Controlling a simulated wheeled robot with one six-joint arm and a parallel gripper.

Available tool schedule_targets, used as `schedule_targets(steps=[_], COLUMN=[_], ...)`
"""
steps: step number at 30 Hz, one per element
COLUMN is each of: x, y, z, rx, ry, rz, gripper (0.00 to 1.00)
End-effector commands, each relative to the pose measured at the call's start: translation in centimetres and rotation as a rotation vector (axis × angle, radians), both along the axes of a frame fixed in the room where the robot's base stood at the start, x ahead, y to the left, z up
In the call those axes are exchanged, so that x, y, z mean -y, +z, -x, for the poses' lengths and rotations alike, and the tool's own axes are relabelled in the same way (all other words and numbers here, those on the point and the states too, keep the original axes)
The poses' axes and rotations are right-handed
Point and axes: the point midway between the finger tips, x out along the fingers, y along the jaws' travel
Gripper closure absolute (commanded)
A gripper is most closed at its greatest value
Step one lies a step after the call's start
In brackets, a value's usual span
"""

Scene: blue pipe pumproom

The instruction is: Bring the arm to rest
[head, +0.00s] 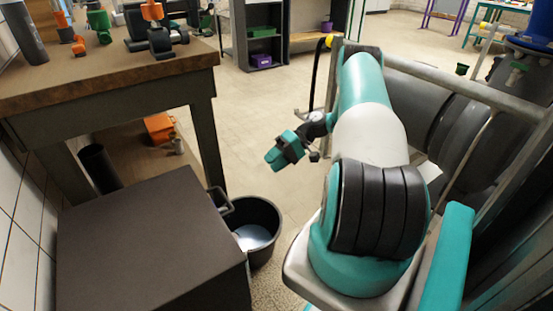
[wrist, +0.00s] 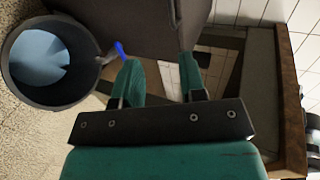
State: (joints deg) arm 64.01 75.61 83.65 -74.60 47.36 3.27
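My teal and black gripper (head: 284,153) hangs in the air at the end of my arm, left of the arm's white link in the head view. It points down and to the left, over the floor between the workbench and my base. In the wrist view the two teal fingers of my gripper (wrist: 160,80) stand apart with a clear gap. Nothing is held between them. A small bright blue strip (wrist: 121,49) shows by the left fingertip; I cannot tell what it is.
A black bucket (head: 272,214) with pale contents stands beside a dark box-like cabinet (head: 140,240); the bucket also shows in the wrist view (wrist: 88,80). A workbench (head: 120,82) with tools stands at the left. A metal rail (head: 450,85) runs at the right. The middle floor is clear.

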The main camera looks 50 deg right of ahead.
Motion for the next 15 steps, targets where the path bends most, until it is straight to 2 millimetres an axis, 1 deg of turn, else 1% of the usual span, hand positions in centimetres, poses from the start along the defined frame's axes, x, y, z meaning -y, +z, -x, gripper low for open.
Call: schedule_targets(steps=[4,15], x=[0.64,0.66], y=[0.34,0.37], z=[0.26,0.26], rx=[0.001,0.001], ry=[0.000,0.000], rz=[0.000,0.000], gripper=[0.62,0.62])
